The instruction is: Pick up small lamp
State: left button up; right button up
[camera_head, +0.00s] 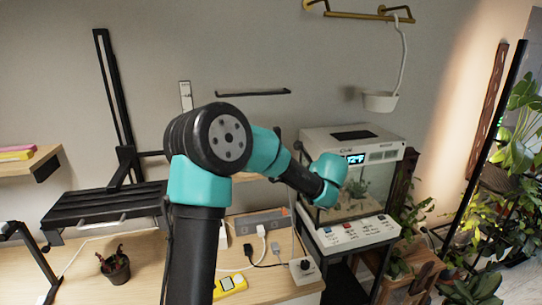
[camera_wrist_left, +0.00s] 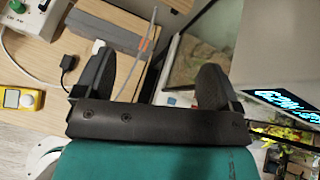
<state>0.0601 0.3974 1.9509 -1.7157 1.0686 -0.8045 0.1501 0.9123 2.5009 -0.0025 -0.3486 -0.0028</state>
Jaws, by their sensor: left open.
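I cannot pick out the small lamp with certainty in either view. A white box with a dark knob (camera_head: 303,269) stands at the table's right end, with a thin pale rod rising near it. My left arm reaches up and right across the middle of the head view, and its gripper is hidden there behind the teal wrist. In the left wrist view my left gripper (camera_wrist_left: 153,66) is open, its dark fingers wide apart with nothing held between them. It is above the table edge, beside the glass tank. My right gripper is in neither view.
The lit-display tank (camera_head: 352,175) stands on a white-topped stand at right. A yellow meter (camera_head: 231,284), a grey power strip (camera_head: 262,220), cables and a small potted plant (camera_head: 115,266) are on the wooden table. A black rack (camera_head: 105,205) is at left; leafy plants (camera_head: 490,225) crowd the right.

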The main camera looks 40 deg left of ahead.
pick_arm(q)
notch_tip(320, 180, up, 6)
jog(key=a+m+y, duration=0.1)
jog(key=a+y, duration=0.1)
jog(key=shift+w+a+m+t, duration=0.3)
jog(key=shift+a, duration=0.1)
jog(key=x, duration=1.2)
jog(key=shift+a, duration=0.1)
jog(key=shift+x, duration=2.55)
jog(key=shift+w, duration=0.15)
jog(key=shift+c, duration=0.2)
